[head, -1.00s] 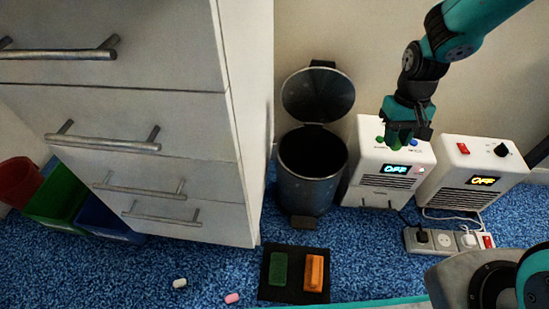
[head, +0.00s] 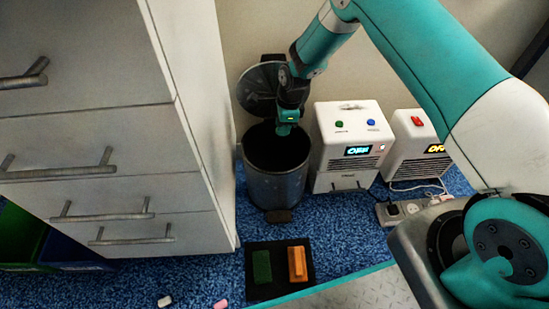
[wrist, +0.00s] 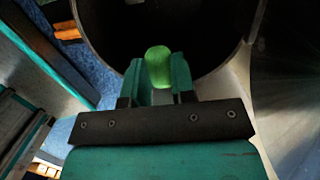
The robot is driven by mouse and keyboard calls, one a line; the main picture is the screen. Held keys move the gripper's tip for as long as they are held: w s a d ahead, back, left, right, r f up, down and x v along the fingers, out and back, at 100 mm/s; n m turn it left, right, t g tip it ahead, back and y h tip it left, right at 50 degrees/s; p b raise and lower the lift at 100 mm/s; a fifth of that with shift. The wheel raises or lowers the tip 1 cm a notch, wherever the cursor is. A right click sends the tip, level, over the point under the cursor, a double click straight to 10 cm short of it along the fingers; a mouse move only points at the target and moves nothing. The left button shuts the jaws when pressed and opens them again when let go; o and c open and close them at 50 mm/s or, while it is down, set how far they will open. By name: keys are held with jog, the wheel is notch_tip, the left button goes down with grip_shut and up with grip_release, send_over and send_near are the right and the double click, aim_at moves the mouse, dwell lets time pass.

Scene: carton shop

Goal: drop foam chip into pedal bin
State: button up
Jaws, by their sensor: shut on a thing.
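The pedal bin (head: 276,183) is a dark metal cylinder with its lid (head: 262,85) raised, standing between the drawer cabinet and a white heater. My gripper (head: 284,128) is over the bin's open mouth. In the wrist view my gripper (wrist: 160,75) is shut on a green foam chip (wrist: 158,66), which sticks out between the teal fingers against the dark inside of the bin. The bin's rim curves around below and beside the chip. The chip's height above the rim is hard to tell.
Two white heaters (head: 348,145) stand right of the bin, both displays lit. A power strip (head: 398,212) lies in front. A drawer cabinet (head: 110,130) stands close on the left. A black tray (head: 262,290) holds a green and an orange block. Two small chips (head: 165,300) lie on the blue carpet.

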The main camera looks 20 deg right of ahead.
notch_tip(320, 180, down, 6)
jog(key=b, duration=0.5)
jog(key=o, duration=1)
jog(key=shift+c, duration=0.2)
notch_tip(320, 180, up, 17)
jog(key=d+p, duration=0.2)
jog(key=p, duration=0.4)
jog(key=shift+s+d+p, duration=0.25)
jog(key=shift+p, duration=0.1)
jog(key=shift+r, duration=0.2)
